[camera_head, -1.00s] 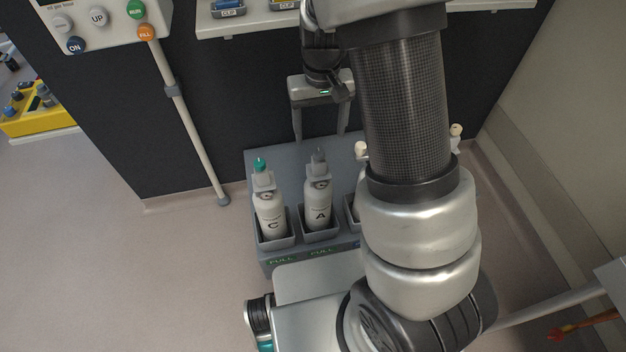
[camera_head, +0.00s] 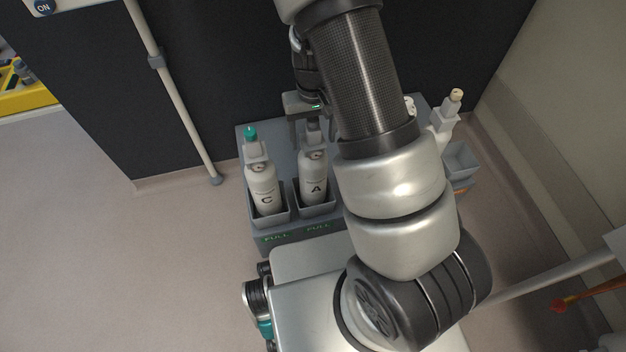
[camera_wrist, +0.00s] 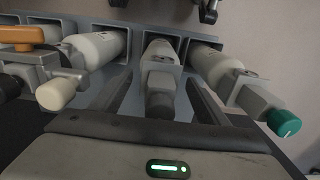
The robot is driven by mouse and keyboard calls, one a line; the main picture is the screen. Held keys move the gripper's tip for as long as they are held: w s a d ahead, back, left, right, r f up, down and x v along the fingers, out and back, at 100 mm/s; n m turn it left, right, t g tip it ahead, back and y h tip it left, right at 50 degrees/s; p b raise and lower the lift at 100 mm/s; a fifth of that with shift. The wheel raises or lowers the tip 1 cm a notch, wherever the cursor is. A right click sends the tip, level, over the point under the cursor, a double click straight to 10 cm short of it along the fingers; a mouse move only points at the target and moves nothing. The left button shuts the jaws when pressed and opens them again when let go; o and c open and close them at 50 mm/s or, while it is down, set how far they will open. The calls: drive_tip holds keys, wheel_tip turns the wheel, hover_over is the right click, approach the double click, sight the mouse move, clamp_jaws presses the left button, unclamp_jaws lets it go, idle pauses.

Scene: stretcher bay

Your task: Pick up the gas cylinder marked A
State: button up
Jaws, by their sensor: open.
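The gas cylinder marked A (camera_head: 313,180) is white with a grey valve top and stands in a cup of the grey rack (camera_head: 285,238). My gripper (camera_head: 310,122) is at its top, with the fingers apart. In the wrist view the cylinder marked A (camera_wrist: 160,76) lies between my two open fingers (camera_wrist: 157,97), its dark grey knob close to the palm. I cannot tell whether the fingers touch it. Part of my gripper is hidden behind my arm in the head view.
The cylinder marked C (camera_head: 263,187), with a teal knob, stands just left of A. A cylinder with a cream knob (camera_head: 444,117) is at the right, near an empty cup (camera_head: 459,160). A dark wall stands behind the rack. Open floor (camera_head: 120,270) is at the left.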

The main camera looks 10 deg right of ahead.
wheel_tip(320, 180, down, 3)
drive_tip(key=shift+r, duration=0.2)
clamp_jaws()
drive_tip(key=shift+w+r, duration=0.1)
drive_tip(key=shift+r, duration=0.05)
drive_tip(key=shift+r, duration=0.1)
